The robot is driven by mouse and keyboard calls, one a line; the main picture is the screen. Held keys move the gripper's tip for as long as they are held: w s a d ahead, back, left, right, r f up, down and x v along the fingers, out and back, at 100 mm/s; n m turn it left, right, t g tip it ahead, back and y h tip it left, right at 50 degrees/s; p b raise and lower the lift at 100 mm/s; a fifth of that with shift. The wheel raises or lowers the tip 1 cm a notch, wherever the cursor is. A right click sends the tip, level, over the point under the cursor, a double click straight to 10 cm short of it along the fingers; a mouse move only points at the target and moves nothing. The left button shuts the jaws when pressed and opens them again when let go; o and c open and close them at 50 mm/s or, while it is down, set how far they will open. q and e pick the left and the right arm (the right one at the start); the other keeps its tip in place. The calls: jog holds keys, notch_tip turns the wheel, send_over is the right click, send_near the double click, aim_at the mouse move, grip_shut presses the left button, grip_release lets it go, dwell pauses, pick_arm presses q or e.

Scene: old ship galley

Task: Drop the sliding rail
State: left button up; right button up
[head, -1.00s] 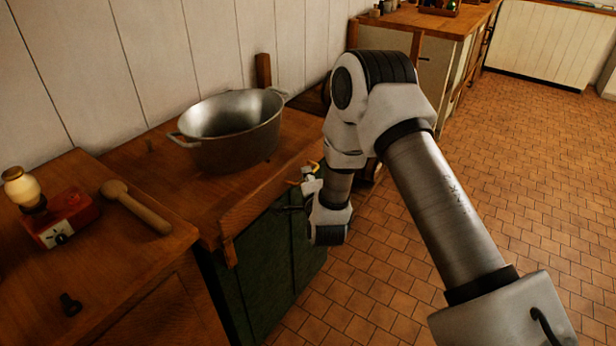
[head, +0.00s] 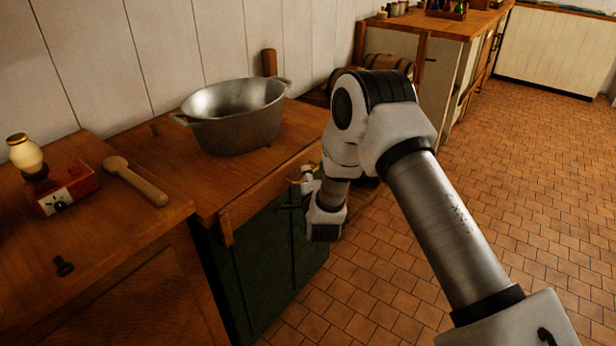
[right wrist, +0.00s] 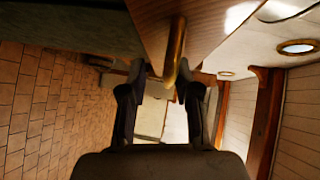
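The sliding rail (head: 262,190) appears to be the wooden bar along the front edge of the pot counter, above the green cabinet. A small brass-yellow piece (head: 316,164) shows at its right end. My right gripper (head: 296,195) is beside that end and partly hidden by my arm, which comes in from the right. In the right wrist view its two dark fingers (right wrist: 160,92) stand apart, with a brass bar (right wrist: 177,50) between or just beyond them under a wooden board. I cannot tell whether the fingers touch the bar. My left gripper is out of view.
A metal pot (head: 238,125) stands on the counter. Tiled floor (head: 500,190) is free on the right.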

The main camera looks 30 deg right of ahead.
jog(key=shift+r, duration=0.1)
jog(key=v, duration=1.2)
jog(key=s+a+f+n+g+y, duration=0.35)
jog(key=s+f+n+g, duration=0.25)
jog(key=s+f, duration=0.65)
jog(key=s+a+f+n+g+y, duration=0.2)
jog(key=s+a+f+n+g, duration=0.3)
jog(key=s+f, duration=0.7)
jog(key=s+f+n+g, duration=0.1)
jog(key=s+n+g, duration=0.3)
jog(key=s+n, duration=0.4)
notch_tip(320, 180, up, 13)
jog(key=w+n+p, duration=0.1)
jog(key=p, duration=1.2)
jog(key=shift+w+a+r+n+y+p, duration=0.15)
jog(key=shift+a+n+y+p, duration=0.2)
jog(key=shift+y, duration=0.1)
